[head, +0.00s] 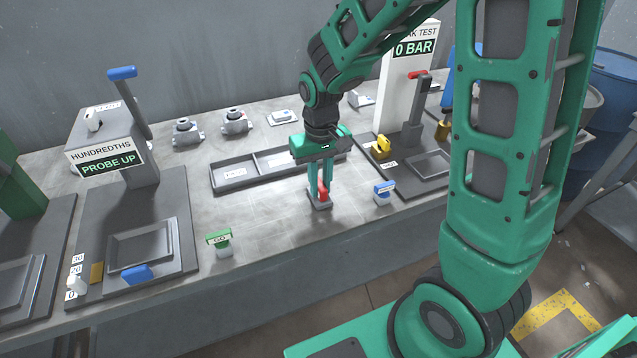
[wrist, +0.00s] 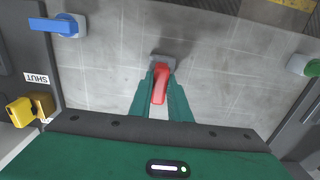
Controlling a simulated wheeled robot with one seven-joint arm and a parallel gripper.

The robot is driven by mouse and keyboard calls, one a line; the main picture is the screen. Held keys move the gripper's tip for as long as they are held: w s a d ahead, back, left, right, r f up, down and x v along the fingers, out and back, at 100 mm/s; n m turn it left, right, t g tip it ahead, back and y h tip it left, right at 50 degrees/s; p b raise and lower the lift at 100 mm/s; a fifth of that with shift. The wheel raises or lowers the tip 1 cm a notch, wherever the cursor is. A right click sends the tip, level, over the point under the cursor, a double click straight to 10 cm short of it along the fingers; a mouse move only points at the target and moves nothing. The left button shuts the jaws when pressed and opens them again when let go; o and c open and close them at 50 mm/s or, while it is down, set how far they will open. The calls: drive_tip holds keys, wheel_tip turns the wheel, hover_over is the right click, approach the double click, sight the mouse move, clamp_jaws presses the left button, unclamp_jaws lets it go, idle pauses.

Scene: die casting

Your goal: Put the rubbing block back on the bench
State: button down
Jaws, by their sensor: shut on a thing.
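The rubbing block, seen as a grey block with a red handle (head: 323,193), is at the front middle of the bench (head: 262,215). My gripper (head: 321,188) points down with its green fingers shut on the red handle. In the wrist view the red handle (wrist: 160,84) sits between the fingertips, and part of the grey base (wrist: 176,61) shows beyond them. The base appears to be at the bench surface; I cannot tell for certain whether it touches.
A blue-handled block (head: 384,191) stands right of my gripper, and a green-handled one (head: 221,242) stands to the left. A two-part tray (head: 233,185) lies behind. The leak test stand (head: 404,90) is at the back right.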

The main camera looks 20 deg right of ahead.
sight(320, 184)
drive_tip(key=c, duration=1.7)
unclamp_jaws()
drive_tip(key=shift+f, duration=0.1)
drive_tip(key=shift+o, duration=0.2)
wheel_tip(320, 184, up, 12)
drive_tip(key=s+d+m, duration=0.3)
drive_tip(key=s+d, duration=0.5)
drive_tip(key=s, duration=0.3)
drive_tip(key=s+d+m, duration=0.3)
drive_tip(key=s+d, duration=0.6)
drive_tip(key=s, duration=0.3)
drive_tip(key=shift+d, duration=0.2)
